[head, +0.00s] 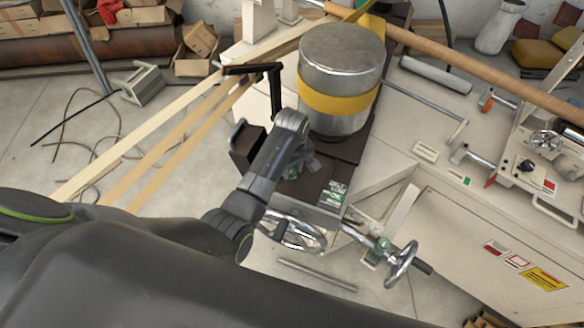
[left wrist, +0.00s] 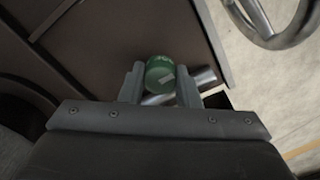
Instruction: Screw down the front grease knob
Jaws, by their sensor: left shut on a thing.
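A green cylindrical grease knob (left wrist: 160,72) sits on a short metal fitting and shows between the fingers in the left wrist view. My left gripper (left wrist: 160,86) is shut on it, one finger on each side. In the head view my left gripper (head: 304,168) points down at the dark machine carriage, just below the metal drum (head: 341,60) with its yellow band. My wrist hides most of the held knob there. A second green fitting (head: 381,247) sits on the shaft near the lower right handwheel. My right gripper is not in view.
A handwheel (head: 292,232) stands close below my left gripper, and another handwheel (head: 402,265) is to its right.

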